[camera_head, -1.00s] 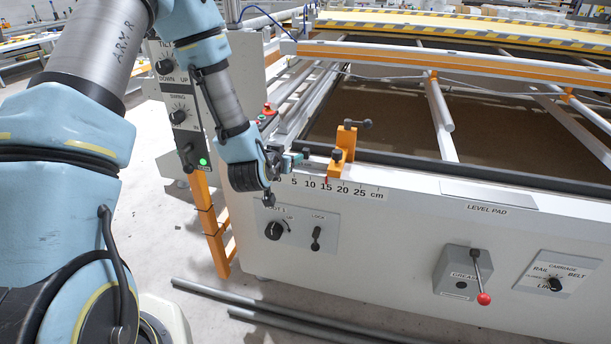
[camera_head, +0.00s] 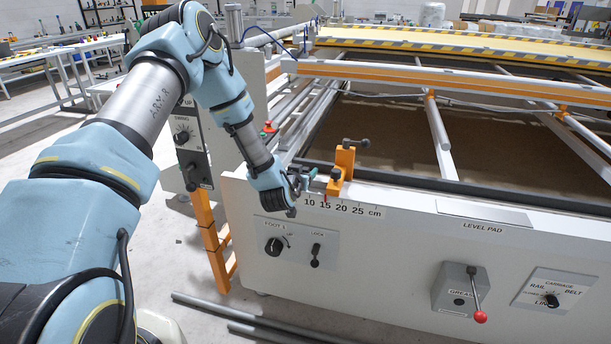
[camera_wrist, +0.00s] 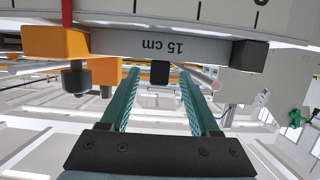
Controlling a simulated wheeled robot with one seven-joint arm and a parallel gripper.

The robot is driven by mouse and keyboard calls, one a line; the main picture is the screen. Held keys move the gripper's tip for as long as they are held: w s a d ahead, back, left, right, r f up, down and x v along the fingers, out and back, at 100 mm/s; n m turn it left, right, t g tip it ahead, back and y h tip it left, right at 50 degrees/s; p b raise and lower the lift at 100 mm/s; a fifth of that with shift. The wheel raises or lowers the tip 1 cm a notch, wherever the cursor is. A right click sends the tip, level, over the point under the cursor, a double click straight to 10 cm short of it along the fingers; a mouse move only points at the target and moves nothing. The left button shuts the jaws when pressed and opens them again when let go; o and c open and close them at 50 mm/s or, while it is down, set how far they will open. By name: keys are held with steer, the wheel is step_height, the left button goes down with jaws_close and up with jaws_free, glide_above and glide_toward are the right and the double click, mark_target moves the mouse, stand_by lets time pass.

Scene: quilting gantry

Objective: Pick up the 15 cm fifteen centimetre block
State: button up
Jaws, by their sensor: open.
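The 15 cm block (camera_wrist: 165,47) is a pale grey bar in the wrist view, its "15 cm" label upside down. It has a dark right end and a small dark tab below its middle. Its left end meets an orange stop (camera_wrist: 57,45). My gripper (camera_wrist: 157,76) is open; its two green fingers point at the block, with the dark tab appearing between their tips. Contact cannot be told. In the head view my gripper (camera_head: 308,178) is at the machine's front edge, left of the orange stop (camera_head: 343,168). The block is hardly discernible there.
A centimetre scale (camera_head: 342,208) runs along the front edge of the machine. Below it is a panel with a knob (camera_head: 274,246) and a lock lever (camera_head: 316,252). Dark pipes (camera_head: 255,324) lie on the floor. A red-knobbed lever (camera_head: 475,295) sticks out at right.

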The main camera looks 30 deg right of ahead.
steer(key=shift+w+d+f, duration=0.25)
steer(key=shift+w+d, duration=0.25)
steer(key=shift+c, duration=0.3)
jaws_close()
stand_by(0.8)
